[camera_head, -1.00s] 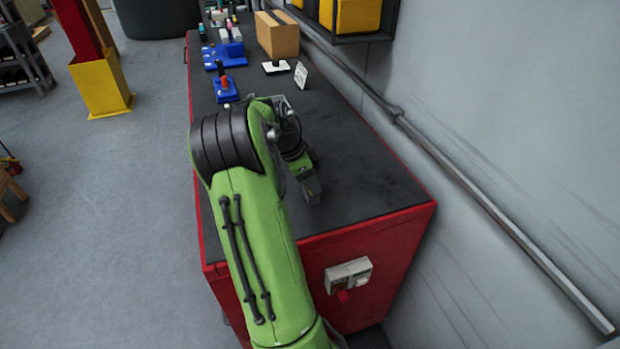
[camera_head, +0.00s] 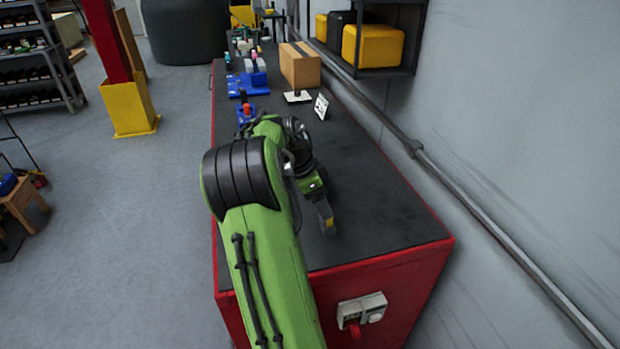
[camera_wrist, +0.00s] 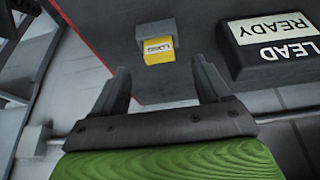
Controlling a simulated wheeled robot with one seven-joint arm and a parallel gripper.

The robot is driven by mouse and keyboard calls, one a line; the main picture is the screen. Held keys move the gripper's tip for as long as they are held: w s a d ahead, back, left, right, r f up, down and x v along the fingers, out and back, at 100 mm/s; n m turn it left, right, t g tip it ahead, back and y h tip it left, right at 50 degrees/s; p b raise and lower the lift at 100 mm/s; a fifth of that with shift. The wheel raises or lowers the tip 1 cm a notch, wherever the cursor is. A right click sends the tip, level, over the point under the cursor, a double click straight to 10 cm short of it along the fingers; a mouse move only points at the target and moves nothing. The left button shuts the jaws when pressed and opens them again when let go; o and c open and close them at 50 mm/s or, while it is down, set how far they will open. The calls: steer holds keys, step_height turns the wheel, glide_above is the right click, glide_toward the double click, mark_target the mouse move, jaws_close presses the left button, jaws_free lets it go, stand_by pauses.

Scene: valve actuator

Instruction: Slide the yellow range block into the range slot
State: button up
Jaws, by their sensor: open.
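The yellow range block (camera_wrist: 158,50) shows in the wrist view with a grey part above it and a white label on its face. My gripper (camera_wrist: 162,74) is open; its two dark fingers stand apart to the left and right below the block. I see no finger touching it. In the head view my gripper (camera_head: 328,226) is low over the near part of the bench, and a small yellow patch shows at its end; I cannot tell for sure that this is the block. I cannot make out the range slot in either view.
A black "LEAD READY" plate (camera_wrist: 272,45) stands right of the block in the wrist view. On the dark bench top (camera_head: 390,205), blue fixtures (camera_head: 247,84), a cardboard box (camera_head: 299,65) and a small white sign (camera_head: 321,107) stand farther back. The wall runs along the right.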

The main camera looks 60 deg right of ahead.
steer(key=p+v, duration=0.2)
steer(key=v, duration=0.8)
steer(key=shift+r, duration=0.2)
